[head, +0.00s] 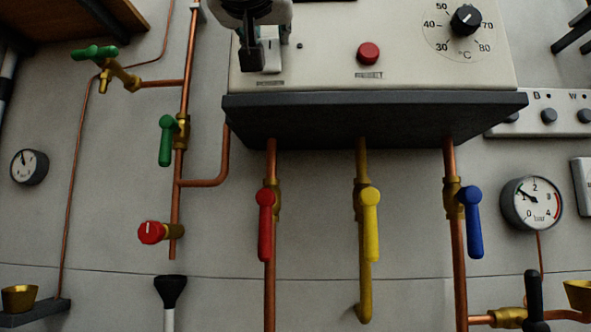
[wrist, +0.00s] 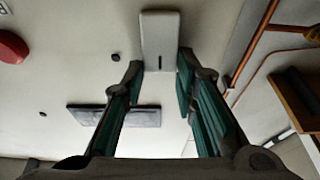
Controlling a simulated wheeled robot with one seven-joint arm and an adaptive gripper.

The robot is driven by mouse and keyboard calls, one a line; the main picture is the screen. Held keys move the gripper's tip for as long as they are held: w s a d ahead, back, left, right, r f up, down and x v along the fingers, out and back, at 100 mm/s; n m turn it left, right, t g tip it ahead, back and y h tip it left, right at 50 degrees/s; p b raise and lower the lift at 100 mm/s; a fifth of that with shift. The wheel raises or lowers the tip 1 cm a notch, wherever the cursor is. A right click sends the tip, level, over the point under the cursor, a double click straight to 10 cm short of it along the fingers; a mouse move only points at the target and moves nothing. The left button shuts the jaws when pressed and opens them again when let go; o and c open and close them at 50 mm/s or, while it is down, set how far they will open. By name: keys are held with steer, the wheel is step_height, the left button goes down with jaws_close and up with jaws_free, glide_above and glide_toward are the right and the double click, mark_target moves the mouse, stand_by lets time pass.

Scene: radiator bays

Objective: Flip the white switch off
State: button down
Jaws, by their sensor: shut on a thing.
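The white switch (wrist: 160,38) is a pale upright block with a short dark slot, on the light front panel. In the wrist view my gripper (wrist: 161,68) has its two green-padded fingers at either side of the switch's near end, shut on it. In the head view my gripper (head: 262,42) comes down from the top edge onto the panel's left part. The white switch (head: 272,52) shows there only partly, behind and beside the dark fingers. Its on or off position cannot be told.
A red button (head: 368,53) and a black temperature dial (head: 466,19) sit to the right on the same panel (head: 330,75). Below hang red (head: 265,225), yellow (head: 371,225) and blue (head: 473,225) valve levers. Copper pipes with a green lever (head: 166,142) run at the left.

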steer(key=shift+b, duration=0.35)
steer(key=c, duration=1.3)
jaws_free()
steer(key=v, duration=1.2)
steer(key=shift+w+f, duration=0.1)
steer(key=shift+f, duration=0.15)
